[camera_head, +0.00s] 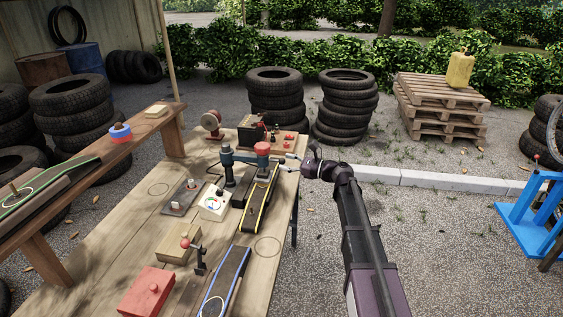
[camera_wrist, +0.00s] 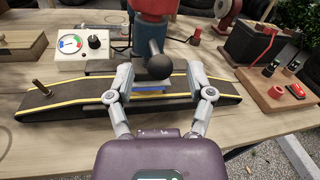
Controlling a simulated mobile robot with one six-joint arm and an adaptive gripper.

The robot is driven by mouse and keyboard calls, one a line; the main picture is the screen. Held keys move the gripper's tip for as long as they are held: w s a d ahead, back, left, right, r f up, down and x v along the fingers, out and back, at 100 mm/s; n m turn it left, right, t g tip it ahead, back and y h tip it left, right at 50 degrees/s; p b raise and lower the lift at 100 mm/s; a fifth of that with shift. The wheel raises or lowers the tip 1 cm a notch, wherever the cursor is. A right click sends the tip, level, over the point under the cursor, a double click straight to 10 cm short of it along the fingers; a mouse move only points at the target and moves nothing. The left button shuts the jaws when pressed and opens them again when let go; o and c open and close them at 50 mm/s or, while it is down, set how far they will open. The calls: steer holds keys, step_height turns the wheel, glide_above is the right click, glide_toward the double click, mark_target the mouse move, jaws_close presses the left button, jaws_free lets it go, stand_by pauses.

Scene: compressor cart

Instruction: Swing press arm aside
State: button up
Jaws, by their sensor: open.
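The press arm (camera_head: 242,157) is a blue-grey bar reaching from an upright post to a red head (camera_head: 262,148) above a dark, yellow-edged ramp (camera_head: 257,205). In the wrist view the red head (camera_wrist: 152,8) is cut off at the top, and a dark rod with a black ball knob (camera_wrist: 160,67) points toward me. My gripper (camera_head: 286,163) is at the right side of the red head. In the wrist view my gripper (camera_wrist: 160,77) is open, with one finger on each side of the knob. I cannot tell whether either finger touches it.
A white dial box (camera_head: 214,206) stands left of the ramp. A black box (camera_head: 251,134) and a wooden board with red parts (camera_head: 290,142) are at the far end of the table (camera_head: 150,225). A red-knobbed lever (camera_head: 190,246) stands nearer.

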steer(key=shift+x, duration=1)
jaws_close()
